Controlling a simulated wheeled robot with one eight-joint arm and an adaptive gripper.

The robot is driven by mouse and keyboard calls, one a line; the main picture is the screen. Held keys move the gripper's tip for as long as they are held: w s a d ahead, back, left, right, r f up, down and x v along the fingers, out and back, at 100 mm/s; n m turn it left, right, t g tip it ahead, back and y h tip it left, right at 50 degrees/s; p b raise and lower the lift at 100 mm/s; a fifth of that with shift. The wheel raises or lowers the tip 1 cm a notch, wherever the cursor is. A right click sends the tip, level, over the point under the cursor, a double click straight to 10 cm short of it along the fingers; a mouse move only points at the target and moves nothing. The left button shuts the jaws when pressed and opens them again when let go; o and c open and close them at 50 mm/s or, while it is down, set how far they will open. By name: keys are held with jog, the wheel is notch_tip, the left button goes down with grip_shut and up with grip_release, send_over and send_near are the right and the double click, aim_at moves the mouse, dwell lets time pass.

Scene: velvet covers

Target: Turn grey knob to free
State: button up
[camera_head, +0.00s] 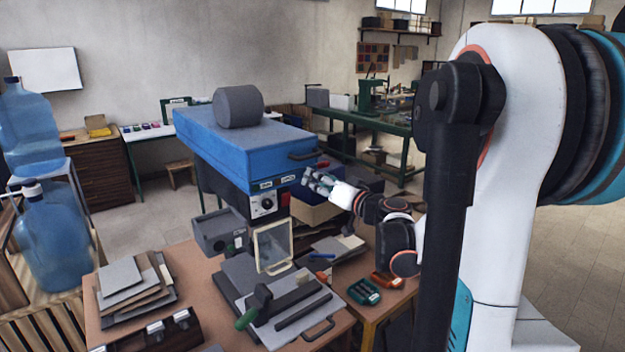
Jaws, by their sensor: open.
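A blue box-shaped machine (235,145) with a grey roll on top stands at the centre. On its front, under two small labels, a pale panel (259,210) carries a small round knob (267,204); its pointer and markings are too small to read. A red part (285,199) sits just right of the panel. My gripper (308,181) is open and empty, up and to the right of the knob and apart from it. Its fingers point left, towards the machine's front right corner.
A cream-framed clear panel (273,248) stands upright below the knob. A grey bin (219,231) is to its left. Dark plates and a green-handled tool (252,308) lie on the front table. Green and orange items lie on the right. Blue water bottles (55,240) stand far left.

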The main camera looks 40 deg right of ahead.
jog(key=w, duration=0.3)
jog(key=shift+w, duration=0.2)
grip_shut()
